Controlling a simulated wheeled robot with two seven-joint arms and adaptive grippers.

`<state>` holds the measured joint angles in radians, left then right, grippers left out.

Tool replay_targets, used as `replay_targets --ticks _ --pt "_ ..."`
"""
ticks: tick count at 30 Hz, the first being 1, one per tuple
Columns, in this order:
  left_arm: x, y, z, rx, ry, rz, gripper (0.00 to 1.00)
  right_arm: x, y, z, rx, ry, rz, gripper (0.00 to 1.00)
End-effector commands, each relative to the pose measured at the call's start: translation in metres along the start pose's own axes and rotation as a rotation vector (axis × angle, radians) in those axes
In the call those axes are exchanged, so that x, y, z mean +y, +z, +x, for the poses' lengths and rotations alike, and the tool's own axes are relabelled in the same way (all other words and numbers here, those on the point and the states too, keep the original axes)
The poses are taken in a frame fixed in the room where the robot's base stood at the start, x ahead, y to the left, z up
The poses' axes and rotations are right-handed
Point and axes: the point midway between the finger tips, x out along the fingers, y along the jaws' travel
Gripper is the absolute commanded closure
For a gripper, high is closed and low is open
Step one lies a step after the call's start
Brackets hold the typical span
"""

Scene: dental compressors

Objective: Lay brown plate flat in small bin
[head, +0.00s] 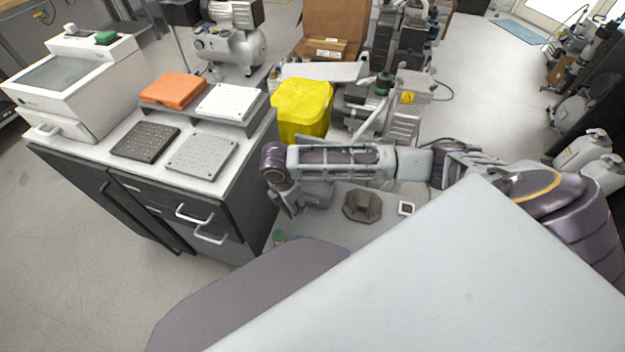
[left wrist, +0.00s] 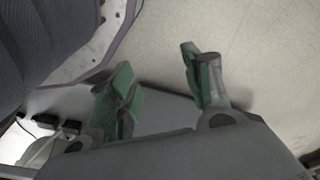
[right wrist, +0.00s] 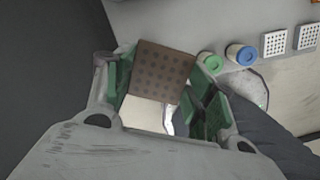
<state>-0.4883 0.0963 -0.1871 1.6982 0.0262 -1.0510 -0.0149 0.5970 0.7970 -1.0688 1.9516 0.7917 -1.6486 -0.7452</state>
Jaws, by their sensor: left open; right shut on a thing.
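My right gripper (right wrist: 162,95) is shut on a brown plate (right wrist: 162,70) with rows of small holes, held between its green finger pads. In the head view my right arm reaches across to the left, and the right gripper (head: 288,205) hangs beside the counter's right end. I cannot make out the held plate there. My left gripper (left wrist: 160,85) is open and empty above the pale floor; it is out of the head view. A dark brown octagonal object (head: 362,205) sits on the grey surface right of the right gripper. I cannot tell which container is the small bin.
The counter (head: 210,184) at left bears a dark perforated plate (head: 145,142), a grey one (head: 202,156), and orange and white ones on a raised stand. A yellow bin (head: 302,108) stands behind my arm. Green-capped (right wrist: 210,64) and blue-capped (right wrist: 241,54) jars stand near the held plate.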

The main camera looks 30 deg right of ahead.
Motion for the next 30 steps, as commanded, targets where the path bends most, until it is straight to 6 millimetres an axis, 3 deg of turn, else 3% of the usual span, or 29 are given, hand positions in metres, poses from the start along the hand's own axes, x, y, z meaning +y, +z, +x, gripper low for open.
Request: replay_targets --ticks 15,30 --pt "0.008 -0.025 -0.048 0.016 0.018 0.003 0.5 -0.018 -0.017 0.052 -0.009 0.056 -0.438 0.73" --pt "0.01 -0.029 -0.063 0.018 0.022 0.004 0.5 -0.022 -0.021 0.06 -0.012 0.07 -0.545 0.73"
